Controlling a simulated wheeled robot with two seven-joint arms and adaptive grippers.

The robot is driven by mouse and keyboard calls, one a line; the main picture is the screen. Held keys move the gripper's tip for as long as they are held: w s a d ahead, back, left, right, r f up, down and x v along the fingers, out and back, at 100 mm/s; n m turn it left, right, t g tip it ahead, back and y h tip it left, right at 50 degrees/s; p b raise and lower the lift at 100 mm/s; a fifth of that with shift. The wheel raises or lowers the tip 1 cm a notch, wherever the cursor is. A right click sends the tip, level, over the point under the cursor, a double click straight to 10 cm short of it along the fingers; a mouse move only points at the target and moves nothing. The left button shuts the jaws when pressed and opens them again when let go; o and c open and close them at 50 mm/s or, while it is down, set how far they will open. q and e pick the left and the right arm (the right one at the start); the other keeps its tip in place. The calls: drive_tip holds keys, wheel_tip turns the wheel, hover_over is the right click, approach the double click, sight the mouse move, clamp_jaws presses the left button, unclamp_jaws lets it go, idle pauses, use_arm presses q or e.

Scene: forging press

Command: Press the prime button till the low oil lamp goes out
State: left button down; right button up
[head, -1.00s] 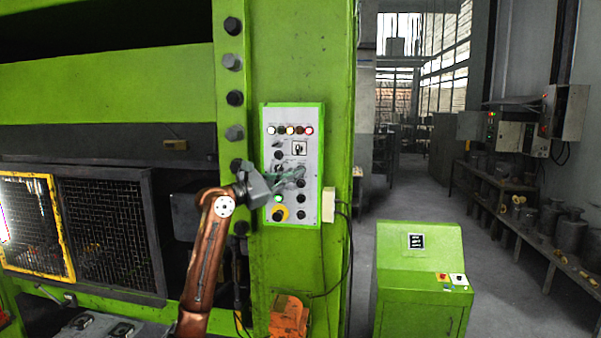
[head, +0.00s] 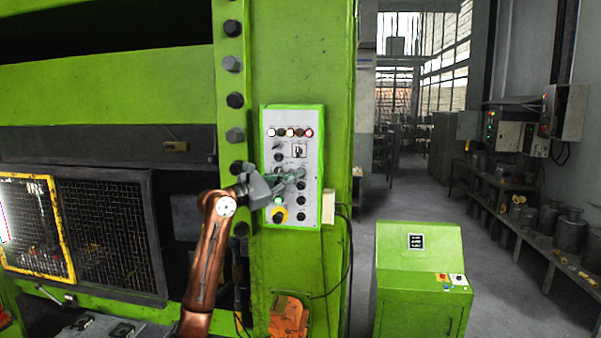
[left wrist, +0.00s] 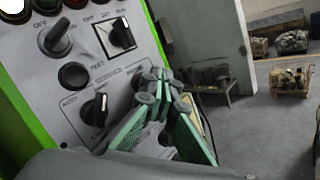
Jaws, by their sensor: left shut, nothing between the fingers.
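The grey control panel (head: 312,212) is on the green press column, with a row of lamps (head: 290,132) along its top. Some lamps glow whitish, yellowish and reddish. Their labels are too small to read, so I cannot tell which is the low oil lamp. My left gripper (head: 301,173) is shut and empty, its fingertips at the panel's right half. In the left wrist view its green fingers (left wrist: 155,88) are right of the selector knobs. I cannot make out which button is the prime button, or whether the fingertips touch one. My right gripper is not in view.
Knobs and a round black button (left wrist: 74,75) sit close to the left fingers. An orange pedal-like unit (head: 289,315) is below.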

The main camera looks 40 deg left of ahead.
use_arm(q)
drive_tip(key=shift+w+a+p, duration=0.25)
drive_tip(key=shift+w+p, duration=0.15)
drive_tip(key=shift+p, duration=0.1)
idle(0.8)
drive_tip(key=shift+s, duration=0.1)
idle(0.3)
drive_tip(key=shift+s+d+b, duration=0.4)
drive_tip(key=shift+s+b, duration=0.2)
drive_tip(key=shift+b, duration=0.15)
drive_tip(key=shift+f, duration=0.1)
drive_tip(key=s+d+b, duration=0.1)
drive_tip(key=s+b, duration=0.1)
drive_tip(key=s+d+b, duration=0.1)
drive_tip(key=s, duration=0.1)
drive_tip(key=shift+s+d+b, duration=0.2)
drive_tip(key=shift+b, duration=0.15)
idle(1.5)
